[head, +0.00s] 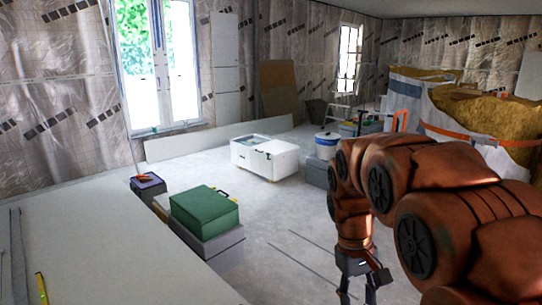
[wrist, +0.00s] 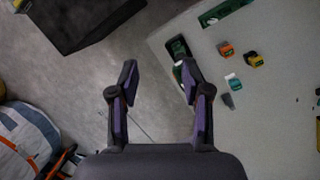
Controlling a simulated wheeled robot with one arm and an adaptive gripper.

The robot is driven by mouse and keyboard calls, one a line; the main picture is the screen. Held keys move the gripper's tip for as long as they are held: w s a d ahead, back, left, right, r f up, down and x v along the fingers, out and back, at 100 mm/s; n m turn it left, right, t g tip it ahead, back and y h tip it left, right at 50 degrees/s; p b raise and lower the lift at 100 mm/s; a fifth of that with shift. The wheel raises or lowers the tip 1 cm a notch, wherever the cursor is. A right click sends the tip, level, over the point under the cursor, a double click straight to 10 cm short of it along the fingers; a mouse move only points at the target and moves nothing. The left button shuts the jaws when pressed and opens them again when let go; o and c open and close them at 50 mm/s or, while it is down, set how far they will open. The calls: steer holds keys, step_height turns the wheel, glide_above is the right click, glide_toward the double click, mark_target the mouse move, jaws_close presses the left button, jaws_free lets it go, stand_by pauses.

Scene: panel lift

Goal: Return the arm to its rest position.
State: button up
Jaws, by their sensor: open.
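My arm (head: 386,180) is reddish brown and bent at the right of the head view, with its end hanging down. My gripper (head: 358,293) is at the bottom edge there, partly cut off. In the wrist view my gripper (wrist: 155,78) has its two dark fingers spread apart. Only bare grey floor shows directly between them, and nothing is held.
A green case (head: 204,208) sits on a grey box left of my arm. A white box (head: 264,158) and large bags (head: 480,115) stand farther back. The wrist view shows a pale surface (wrist: 275,110) with several small items and a dark box (wrist: 75,20).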

steer(key=s+r+m+p, duration=0.1)
steer(key=s+r+p, duration=0.2)
steer(key=s, duration=0.5)
steer(key=s+r+m+y+p, duration=0.1)
steer(key=s+r+p, duration=0.2)
steer(key=s+p, duration=0.2)
steer(key=s+r+p, duration=0.4)
steer(key=s, duration=0.7)
steer(key=shift+m+t+y+p, duration=0.3)
steer(key=shift+m+p, duration=0.05)
steer(key=shift+m, duration=0.05)
